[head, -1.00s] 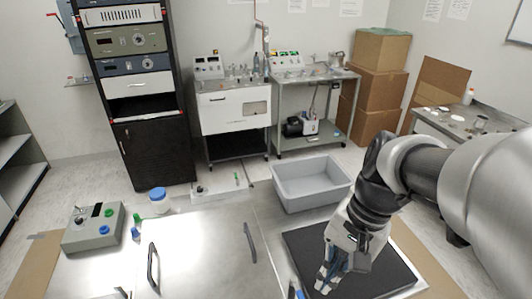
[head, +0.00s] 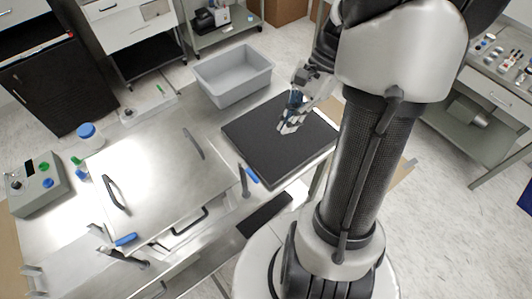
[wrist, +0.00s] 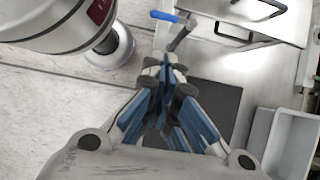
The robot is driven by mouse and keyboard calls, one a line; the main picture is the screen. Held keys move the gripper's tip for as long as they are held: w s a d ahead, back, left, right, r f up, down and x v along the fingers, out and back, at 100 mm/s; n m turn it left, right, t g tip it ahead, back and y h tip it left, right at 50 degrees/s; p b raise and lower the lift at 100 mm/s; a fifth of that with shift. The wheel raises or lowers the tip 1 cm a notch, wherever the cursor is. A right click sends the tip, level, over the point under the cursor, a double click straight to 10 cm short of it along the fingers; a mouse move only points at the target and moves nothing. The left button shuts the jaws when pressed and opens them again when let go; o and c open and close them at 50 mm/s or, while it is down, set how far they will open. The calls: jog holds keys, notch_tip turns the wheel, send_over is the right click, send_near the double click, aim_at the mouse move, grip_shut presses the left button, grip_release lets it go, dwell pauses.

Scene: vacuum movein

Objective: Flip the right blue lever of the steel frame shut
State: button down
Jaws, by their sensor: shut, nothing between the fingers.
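The steel frame (head: 155,165) has a flat metal lid with dark handles and stands left of the black mat. Its right blue lever (head: 252,175) is at the frame's right front corner, a blue grip beside a dark upright piece; in the wrist view the blue lever (wrist: 164,16) shows at the top, beyond my fingertips. The left blue lever (head: 125,239) lies at the front left. My gripper (head: 284,128) is shut and empty over the black mat, to the right of and behind the right lever, apart from it. In the wrist view my gripper (wrist: 168,65) points toward the lever.
The black mat (head: 250,150) lies under my gripper. A grey bin (head: 232,78) stands behind it. A control box (head: 35,185) and a blue-lidded jar (head: 88,133) are at the left. A worktable (head: 480,130) stands at the right. Floor is open in front.

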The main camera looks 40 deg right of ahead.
aim_at(249, 172)
jog(key=a+r+b+x, duration=0.1)
jog(key=b+x, duration=0.1)
jog(key=x, duration=1.1)
jog(key=shift+a+f+b, duration=0.2)
jog(key=shift+a+b, duration=0.2)
jog(key=shift+a, duration=0.1)
